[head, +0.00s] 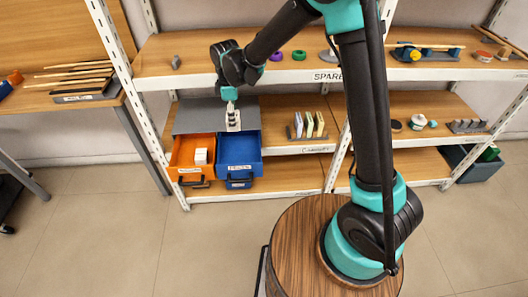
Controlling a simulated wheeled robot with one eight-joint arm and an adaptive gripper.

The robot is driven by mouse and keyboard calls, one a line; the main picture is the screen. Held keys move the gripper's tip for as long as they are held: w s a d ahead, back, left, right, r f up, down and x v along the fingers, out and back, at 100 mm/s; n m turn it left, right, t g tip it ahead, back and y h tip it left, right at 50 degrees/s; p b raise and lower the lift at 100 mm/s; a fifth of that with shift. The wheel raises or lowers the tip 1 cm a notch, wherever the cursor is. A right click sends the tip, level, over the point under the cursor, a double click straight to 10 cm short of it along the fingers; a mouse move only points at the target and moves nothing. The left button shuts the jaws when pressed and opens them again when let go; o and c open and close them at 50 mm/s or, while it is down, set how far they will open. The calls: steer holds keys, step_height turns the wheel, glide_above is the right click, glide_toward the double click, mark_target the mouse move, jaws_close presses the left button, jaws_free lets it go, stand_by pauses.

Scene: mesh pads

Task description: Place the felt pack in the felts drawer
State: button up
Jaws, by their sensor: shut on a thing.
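My gripper (232,105) points down above the back of the open blue drawer (240,150). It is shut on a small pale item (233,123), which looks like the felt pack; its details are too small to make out. The blue drawer looks empty.
The grey drawer cabinet (190,115) sits on the lower shelving. A rack with several upright packs (309,126) stands to its right. The upper shelf (185,50) is close behind my arm. A bench (80,105) is at left. The floor before the drawers is clear.

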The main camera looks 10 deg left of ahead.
steer(key=shift+w+d+f, duration=0.1)
steer(key=shift+d+f, duration=0.15)
steer(key=shift+f, duration=0.2)
steer(key=shift+w+d+f, duration=0.1)
steer(key=shift+d+f, duration=0.1)
steer(key=shift+f, duration=0.2)
step_height(320, 180, down, 13)
steer(key=shift+f, duration=2.65)
steer(key=shift+f, duration=0.1)
steer(key=o, duration=1.2)
steer(key=shift+c, duration=0.2)
step_height(320, 180, up, 12)
